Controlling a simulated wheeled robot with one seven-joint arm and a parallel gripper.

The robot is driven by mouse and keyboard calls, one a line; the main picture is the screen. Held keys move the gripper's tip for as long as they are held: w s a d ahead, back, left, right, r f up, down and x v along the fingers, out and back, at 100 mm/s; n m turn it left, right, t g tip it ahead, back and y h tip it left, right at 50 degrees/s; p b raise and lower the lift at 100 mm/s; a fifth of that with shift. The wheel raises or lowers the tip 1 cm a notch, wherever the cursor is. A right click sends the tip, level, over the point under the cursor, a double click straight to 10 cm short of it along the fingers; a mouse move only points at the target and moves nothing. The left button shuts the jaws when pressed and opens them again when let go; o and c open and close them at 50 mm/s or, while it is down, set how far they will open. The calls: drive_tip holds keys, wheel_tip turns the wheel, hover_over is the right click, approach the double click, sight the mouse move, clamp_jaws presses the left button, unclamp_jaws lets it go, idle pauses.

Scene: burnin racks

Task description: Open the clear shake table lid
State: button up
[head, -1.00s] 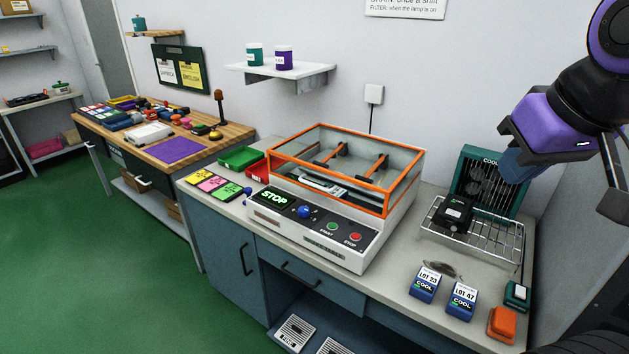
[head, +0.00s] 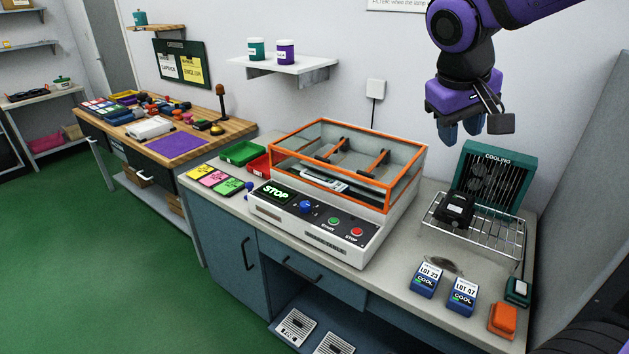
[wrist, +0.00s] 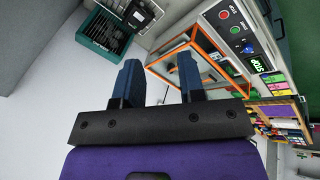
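The shake table (head: 318,232) stands on the grey counter with a clear lid (head: 345,172) framed in orange over its top. The lid is down. A device lies inside under the clear panels. The front panel shows a lit STOP display, a blue knob, a green START button and a red STOP button. My gripper (head: 460,132) hangs in the air above and to the right of the lid, apart from it, fingers pointing down. In the wrist view my gripper (wrist: 160,85) has its two blue fingers apart with nothing between them; the orange-edged lid (wrist: 200,65) shows beyond them.
A wire rack (head: 472,225) with a black device and a teal cooling fan (head: 492,178) stand right of the shake table. Blue LOT boxes (head: 428,280) and an orange block (head: 503,320) sit at the front right. A wall shelf (head: 285,66) with two jars hangs behind.

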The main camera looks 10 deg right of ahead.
drive_tip(key=w+a+f+n+h, duration=0.1)
drive_tip(key=w+a+f+h, duration=0.25)
drive_tip(key=w, duration=0.65)
drive_tip(key=n+t+h, duration=0.4)
drive_tip(key=n+t, duration=0.3)
drive_tip(key=t, duration=0.2)
approach(313, 180)
drive_tip(key=shift+y, duration=0.25)
drive_tip(key=x, duration=1)
drive_tip(key=shift+w+d+r, duration=0.1)
drive_tip(key=shift+w+d, duration=0.05)
drive_tip(key=shift+d, duration=0.2)
drive_tip(key=shift+c, duration=0.5)
clamp_jaws()
